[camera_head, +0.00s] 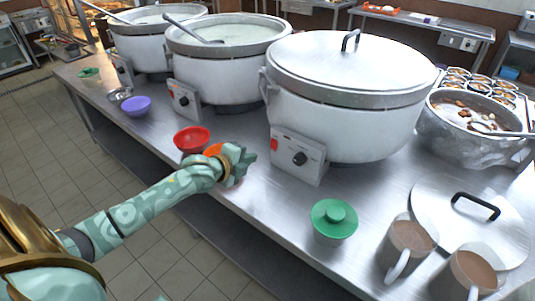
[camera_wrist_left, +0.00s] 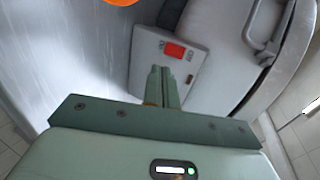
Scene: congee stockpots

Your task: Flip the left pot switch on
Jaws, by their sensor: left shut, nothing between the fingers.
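Three white stockpots stand in a row on the steel counter: a left pot (camera_head: 140,46), a middle pot (camera_head: 228,68) and a lidded right pot (camera_head: 345,120). Each has a control box on its front. The left pot's box (camera_head: 122,69) is far from my grippers. The middle box (camera_head: 184,98) and the right pot's box (camera_head: 298,156) each show a red switch and a dark knob. My left gripper (camera_head: 250,157) is shut and empty, just left of the right pot's box. In the left wrist view its fingers (camera_wrist_left: 163,74) point at a box with a red switch (camera_wrist_left: 175,50); contact is unclear.
A red bowl (camera_head: 191,138) and an orange bowl (camera_head: 213,150) sit close to my left gripper. A green lidded bowl (camera_head: 334,219), two mugs (camera_head: 408,245) and a loose lid (camera_head: 470,212) occupy the counter's near right. A purple bowl (camera_head: 136,106) is farther left.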

